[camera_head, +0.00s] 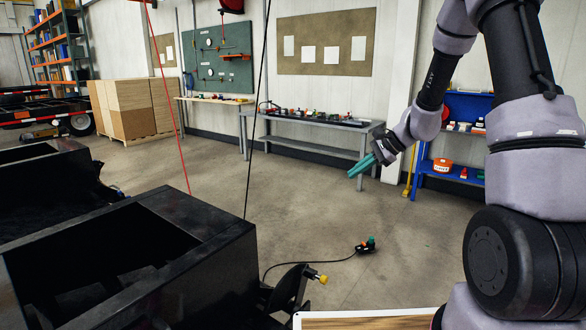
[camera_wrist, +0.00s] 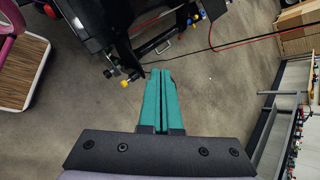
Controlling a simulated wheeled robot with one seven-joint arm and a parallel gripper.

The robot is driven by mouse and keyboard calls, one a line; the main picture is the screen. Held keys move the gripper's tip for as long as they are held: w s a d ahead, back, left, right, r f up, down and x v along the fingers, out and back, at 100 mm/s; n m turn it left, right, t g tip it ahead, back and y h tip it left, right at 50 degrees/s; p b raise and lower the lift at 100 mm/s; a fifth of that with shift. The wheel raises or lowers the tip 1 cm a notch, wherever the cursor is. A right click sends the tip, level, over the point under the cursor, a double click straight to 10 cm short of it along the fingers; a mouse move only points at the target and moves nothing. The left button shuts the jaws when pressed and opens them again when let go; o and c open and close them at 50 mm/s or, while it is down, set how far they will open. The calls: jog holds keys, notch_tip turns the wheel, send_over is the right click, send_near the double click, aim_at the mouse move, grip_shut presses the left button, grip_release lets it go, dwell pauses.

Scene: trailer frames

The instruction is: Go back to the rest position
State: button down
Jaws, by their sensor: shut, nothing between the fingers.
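My gripper (camera_head: 363,166) has teal fingers and is at the end of my raised arm on the right of the head view. It points down and to the left, above the floor, with the workbench behind it. In the wrist view the two teal fingers (camera_wrist: 160,72) lie together with nothing between them. The gripper touches no object that I can see.
A black trailer frame (camera_head: 225,235) fills the lower left. A yellow-ended fitting (camera_head: 322,279) sticks out from it. A workbench (camera_head: 310,117) and blue shelf (camera_head: 455,183) stand behind. Mid floor is mostly clear.

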jog(key=s+r+n+h, duration=0.2)
jog(key=s+r+n, duration=0.3)
jog(key=s+r, duration=0.85)
jog(key=s+d+r+n+t+h, duration=0.2)
jog(key=s+r, duration=0.2)
jog(key=s, duration=0.3)
jog(key=s+d+r+n+t+h, duration=0.1)
jog(key=s+d+r+n+h, duration=0.1)
jog(key=s+r, duration=0.3)
jog(key=shift+s+d+r+n+t, duration=0.15)
jog(key=shift+s+d+n+t, duration=0.2)
jog(key=shift+s+d, duration=0.65)
jog(key=shift+s+a, duration=0.1)
jog(key=shift+a, duration=0.15)
